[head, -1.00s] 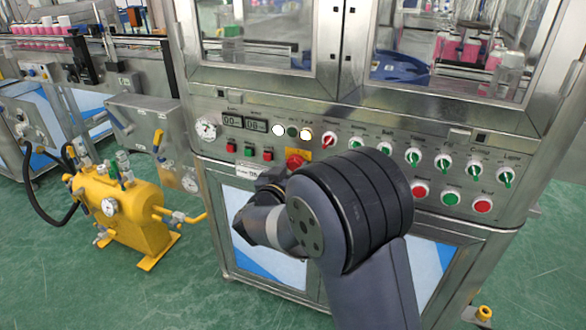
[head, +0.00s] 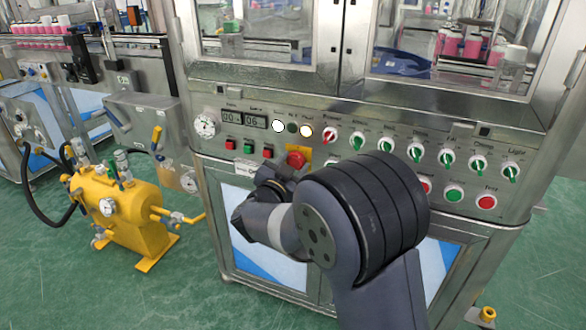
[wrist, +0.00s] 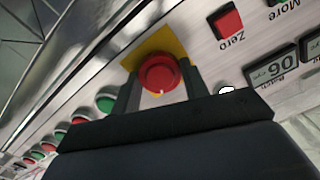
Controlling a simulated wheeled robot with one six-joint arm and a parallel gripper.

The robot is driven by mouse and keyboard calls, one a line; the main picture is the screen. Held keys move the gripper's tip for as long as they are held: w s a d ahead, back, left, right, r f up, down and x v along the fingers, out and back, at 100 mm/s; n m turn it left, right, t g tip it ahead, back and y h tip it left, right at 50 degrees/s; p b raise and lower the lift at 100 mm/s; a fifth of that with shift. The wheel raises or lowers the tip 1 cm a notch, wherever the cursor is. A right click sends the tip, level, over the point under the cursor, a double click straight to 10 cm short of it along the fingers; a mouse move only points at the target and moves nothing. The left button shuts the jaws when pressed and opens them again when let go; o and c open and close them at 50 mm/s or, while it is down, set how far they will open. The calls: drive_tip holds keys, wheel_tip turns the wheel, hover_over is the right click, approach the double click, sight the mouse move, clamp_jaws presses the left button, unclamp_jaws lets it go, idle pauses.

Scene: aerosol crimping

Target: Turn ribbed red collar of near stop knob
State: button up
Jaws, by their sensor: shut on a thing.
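The near stop knob (wrist: 160,72) is a round red knob on a yellow plate (wrist: 137,53). It sits between the two fingers of my gripper (wrist: 161,80) in the wrist view, and the gripper is shut on its red collar. A small yellow mark shows at the knob's lower edge. The ribs of the collar are too small to make out. In the head view the red knob (head: 297,159) shows on the panel just above my wrist, and my fingers are mostly hidden there.
A red Zero button (wrist: 226,21) and a digital display (wrist: 272,68) are beside the knob in the wrist view. A row of green selector switches (head: 415,152) runs right along the steel panel. A yellow tank (head: 118,210) stands on the floor at left.

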drive_tip(key=shift+m, duration=0.6)
drive_tip(key=o, duration=1)
drive_tip(key=p+v, duration=0.1)
drive_tip(key=v, duration=0.9)
drive_tip(key=shift+s+p, duration=0.3)
drive_tip(key=shift+s, duration=0.05)
